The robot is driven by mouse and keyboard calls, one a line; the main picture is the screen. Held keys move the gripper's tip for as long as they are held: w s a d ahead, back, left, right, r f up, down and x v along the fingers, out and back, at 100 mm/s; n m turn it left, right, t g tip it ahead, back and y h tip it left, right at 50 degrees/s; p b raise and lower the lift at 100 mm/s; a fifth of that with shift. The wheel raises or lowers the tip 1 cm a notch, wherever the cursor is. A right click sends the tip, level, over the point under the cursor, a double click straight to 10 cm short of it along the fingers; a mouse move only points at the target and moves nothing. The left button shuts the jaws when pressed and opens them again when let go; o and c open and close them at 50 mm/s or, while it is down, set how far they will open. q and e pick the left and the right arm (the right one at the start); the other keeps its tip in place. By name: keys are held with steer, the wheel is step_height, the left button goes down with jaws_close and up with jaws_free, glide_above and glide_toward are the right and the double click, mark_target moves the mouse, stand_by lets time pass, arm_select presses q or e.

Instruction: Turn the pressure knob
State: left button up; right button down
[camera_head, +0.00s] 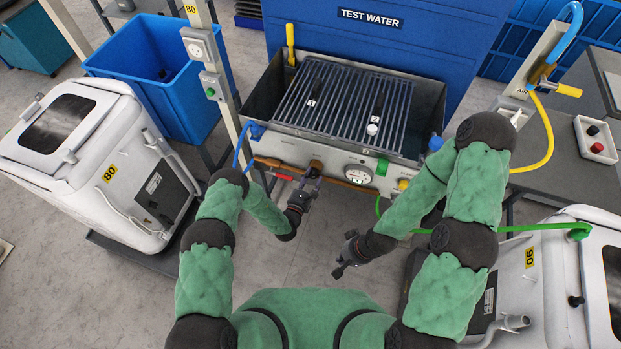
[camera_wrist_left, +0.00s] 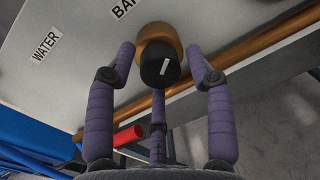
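The black pressure knob (camera_wrist_left: 160,66) has a white pointer mark and sits on a round brass-coloured base on the grey panel. It also shows, small and dark, below the test tank in the head view (camera_head: 316,165). My left gripper (camera_head: 312,180) is in front of it. In the left wrist view its purple fingers (camera_wrist_left: 161,75) are spread, one on each side of the knob and one below, with visible gaps at the sides. My right gripper (camera_head: 346,256) hangs empty, away from the panel; its finger opening is too small to judge.
A round gauge (camera_head: 358,174) is right of the knob. A red handle (camera_wrist_left: 128,135) and a copper-coloured pipe (camera_wrist_left: 265,52) lie close to the left fingers. The tank (camera_head: 425,105) with its grate (camera_head: 345,95) stands above. White cabinets flank me; floor between is clear.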

arm_select(q)
steer(key=c, duration=0.7)
steer(key=m+p, duration=0.1)
steer(key=m, duration=0.4)
steer(key=shift+r+m, duration=0.1)
steer(key=shift+m, duration=0.2)
steer(key=m+p, duration=0.1)
steer(key=m, duration=0.4)
steer(key=shift+y, duration=0.4)
steer(key=m, duration=0.6)
steer(key=shift+d+y+p, duration=0.1)
steer(key=shift+y+p, duration=0.2)
steer(key=shift+p, duration=0.05)
steer(key=m, duration=0.6)
steer(key=shift+y, duration=0.3)
